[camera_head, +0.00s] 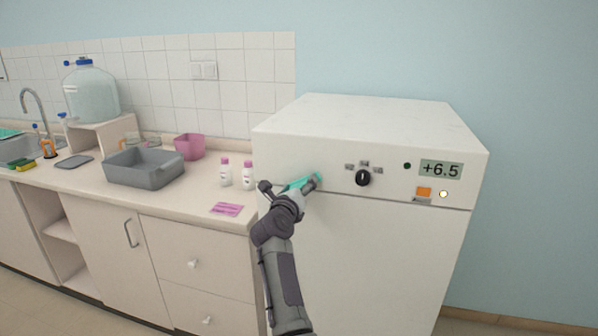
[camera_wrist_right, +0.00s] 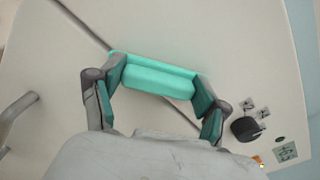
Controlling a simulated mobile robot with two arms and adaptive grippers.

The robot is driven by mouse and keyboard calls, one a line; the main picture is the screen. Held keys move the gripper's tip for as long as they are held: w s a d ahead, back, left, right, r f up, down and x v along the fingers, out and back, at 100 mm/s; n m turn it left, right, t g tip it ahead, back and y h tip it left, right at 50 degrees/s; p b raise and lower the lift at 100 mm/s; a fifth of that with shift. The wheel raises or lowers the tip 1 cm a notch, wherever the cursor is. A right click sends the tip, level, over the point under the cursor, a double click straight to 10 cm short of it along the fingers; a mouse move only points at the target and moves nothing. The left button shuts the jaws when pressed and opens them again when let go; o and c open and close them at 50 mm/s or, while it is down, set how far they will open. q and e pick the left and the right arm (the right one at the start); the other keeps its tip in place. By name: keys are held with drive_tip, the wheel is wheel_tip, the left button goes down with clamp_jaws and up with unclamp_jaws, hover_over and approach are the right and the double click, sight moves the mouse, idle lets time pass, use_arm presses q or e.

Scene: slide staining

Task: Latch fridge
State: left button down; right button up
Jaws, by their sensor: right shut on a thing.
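The white fridge (camera_head: 395,250) stands right of the counter, with its door front flat below the control panel and a thin seam between them. A teal latch handle (camera_head: 303,182) sits at the upper left of the front, across that seam. My right gripper (camera_head: 290,186) is at the latch and partly covers it. In the right wrist view the teal latch (camera_wrist_right: 155,76) lies between the two fingers of my right gripper (camera_wrist_right: 158,100), which are shut on it at its two ends. My left gripper is not in view.
The panel has a black knob (camera_head: 363,178), a display reading +6.5 (camera_head: 441,169) and an orange switch (camera_head: 424,191). On the counter are two white bottles with pink caps (camera_head: 225,175), a pink packet (camera_head: 227,209) and a grey basin (camera_head: 144,170).

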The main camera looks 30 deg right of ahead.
drive_tip(key=n+p, duration=0.4)
drive_tip(key=p, duration=0.1)
drive_tip(key=r+n+p, duration=0.1)
drive_tip(key=n+p, duration=0.3)
drive_tip(key=p, duration=0.1)
drive_tip(key=shift+w+d+r, duration=0.1)
drive_tip(key=shift+d+r, duration=0.1)
drive_tip(key=shift+f+n+p, duration=0.2)
drive_tip(key=shift+n+p, duration=1.25)
drive_tip(key=shift+n, duration=0.35)
drive_tip(key=o, duration=0.8)
drive_tip(key=shift+f, duration=0.1)
drive_tip(key=o, duration=0.3)
drive_tip(key=shift+w+d+f, duration=0.1)
drive_tip(key=shift+d, duration=0.05)
drive_tip(key=shift+o, duration=0.3)
drive_tip(key=shift+d+f, duration=0.1)
drive_tip(key=shift+f, duration=0.15)
